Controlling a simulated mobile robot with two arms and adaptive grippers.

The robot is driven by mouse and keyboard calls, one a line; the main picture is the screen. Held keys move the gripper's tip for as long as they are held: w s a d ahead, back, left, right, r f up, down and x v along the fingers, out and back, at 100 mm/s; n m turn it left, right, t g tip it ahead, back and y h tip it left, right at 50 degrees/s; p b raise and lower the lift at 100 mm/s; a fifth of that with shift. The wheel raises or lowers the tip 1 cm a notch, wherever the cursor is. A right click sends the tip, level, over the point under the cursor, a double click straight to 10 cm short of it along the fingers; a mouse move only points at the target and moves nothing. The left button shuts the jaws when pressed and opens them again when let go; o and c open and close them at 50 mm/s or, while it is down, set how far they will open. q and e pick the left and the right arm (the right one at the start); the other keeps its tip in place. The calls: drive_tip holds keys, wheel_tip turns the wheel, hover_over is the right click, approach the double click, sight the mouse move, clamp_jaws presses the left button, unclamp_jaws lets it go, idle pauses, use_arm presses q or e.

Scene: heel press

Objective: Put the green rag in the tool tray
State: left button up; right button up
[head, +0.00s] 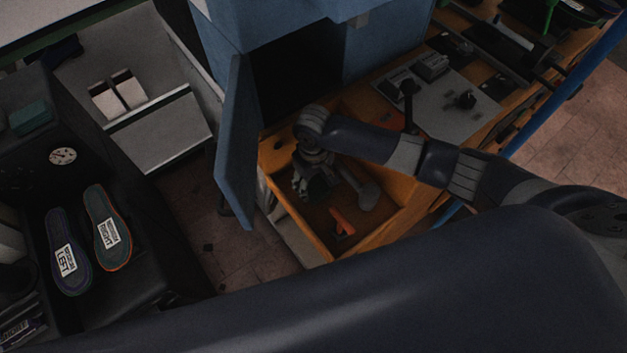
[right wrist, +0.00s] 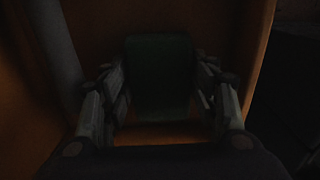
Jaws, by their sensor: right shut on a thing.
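My right gripper (head: 318,184) points down into a wooden tray (head: 300,226), an open box on the bench that I take for the tool tray. In the right wrist view the right gripper (right wrist: 160,92) is shut on a dark green folded thing, the green rag (right wrist: 160,70), between its fingers. Wooden walls and floor surround it there. The picture is too dark to tell whether the rag touches the floor. In the head view the rag is hard to make out beneath the gripper. My left gripper is not in view.
An orange-handled tool (head: 342,223) and a grey tool (head: 366,192) lie in the tray. A blue cabinet door (head: 237,145) stands open beside it. Left are two insoles (head: 110,228), a dial (head: 62,155) and another dark green item (head: 30,118). A grey plate (head: 440,97) lies right.

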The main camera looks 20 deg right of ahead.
sight(313, 184)
drive_tip(key=shift+f, duration=0.1)
drive_tip(key=o, duration=0.9)
drive_tip(key=shift+o, duration=0.2)
drive_tip(key=shift+a+r, duration=0.1)
drive_tip(key=shift+r, duration=0.5)
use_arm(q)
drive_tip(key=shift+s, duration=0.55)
use_arm(e)
wheel_tip(313, 184, up, 11)
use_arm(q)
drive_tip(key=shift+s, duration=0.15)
